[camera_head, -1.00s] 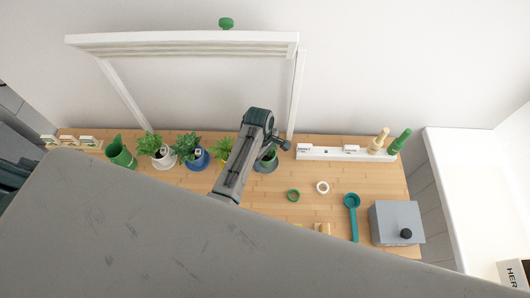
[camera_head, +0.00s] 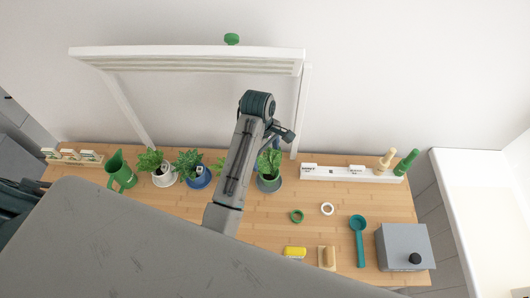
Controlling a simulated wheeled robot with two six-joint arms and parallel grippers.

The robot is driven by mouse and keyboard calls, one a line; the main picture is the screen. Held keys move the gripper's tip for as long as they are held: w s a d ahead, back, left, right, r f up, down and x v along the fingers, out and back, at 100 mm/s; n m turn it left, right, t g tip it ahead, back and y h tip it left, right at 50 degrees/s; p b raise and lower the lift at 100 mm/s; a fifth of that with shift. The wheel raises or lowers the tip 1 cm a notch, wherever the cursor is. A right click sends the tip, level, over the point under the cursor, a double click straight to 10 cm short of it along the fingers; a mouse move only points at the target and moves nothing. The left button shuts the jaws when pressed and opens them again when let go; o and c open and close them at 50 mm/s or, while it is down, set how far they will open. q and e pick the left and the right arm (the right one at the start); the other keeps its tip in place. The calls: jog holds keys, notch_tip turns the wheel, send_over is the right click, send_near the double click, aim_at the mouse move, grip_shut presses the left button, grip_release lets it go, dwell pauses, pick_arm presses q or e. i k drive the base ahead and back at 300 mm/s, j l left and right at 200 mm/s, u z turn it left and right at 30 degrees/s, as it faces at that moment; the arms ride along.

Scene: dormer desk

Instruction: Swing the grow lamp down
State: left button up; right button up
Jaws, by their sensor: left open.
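The grow lamp is a white frame with a long slatted lamp bar (camera_head: 185,59) held high across the back of the desk, on two slanting white side arms. A green knob (camera_head: 232,39) shows behind and above the bar. My left gripper (camera_head: 284,137) is at the end of the grey arm in the middle of the view, below the right half of the bar and near its right side arm (camera_head: 302,110). It is open, small in view and partly hidden by its own wrist. It appears apart from the lamp. My right gripper is not in view.
A teal scoop (camera_head: 359,240) and a grey box (camera_head: 405,248) are at right. A large grey surface covers the lower left.

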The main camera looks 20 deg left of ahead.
aim_at(231, 59)
jog(key=k, duration=1.5)
